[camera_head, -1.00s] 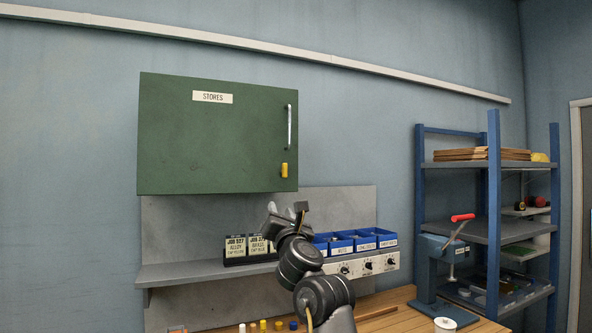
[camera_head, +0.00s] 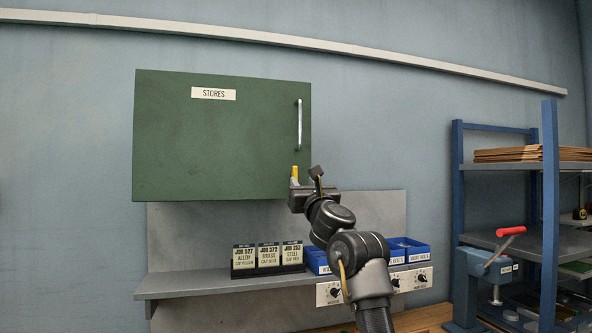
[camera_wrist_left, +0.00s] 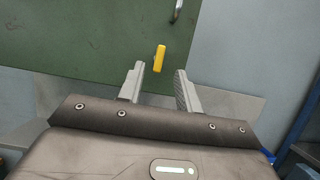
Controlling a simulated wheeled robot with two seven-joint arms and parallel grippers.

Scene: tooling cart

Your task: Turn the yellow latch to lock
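The yellow latch (camera_head: 295,171) sits at the lower right corner of the green STORES cabinet door (camera_head: 215,140), below the silver handle (camera_head: 299,125). It stands upright, and its lower part is hidden behind my gripper in the head view. My left gripper (camera_head: 305,175) is raised just in front of the latch. In the left wrist view its two fingers (camera_wrist_left: 159,72) are open and empty, and the latch (camera_wrist_left: 160,58) shows just beyond the gap between their tips. I see no contact between them. My right gripper is not in view.
Below the cabinet, a grey shelf (camera_head: 210,284) holds job cards (camera_head: 268,257) and blue bins (camera_head: 410,251), with control knobs along its front. A blue rack (camera_head: 550,200) and a red-handled press (camera_head: 483,265) stand at right. The wall between cabinet and rack is clear.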

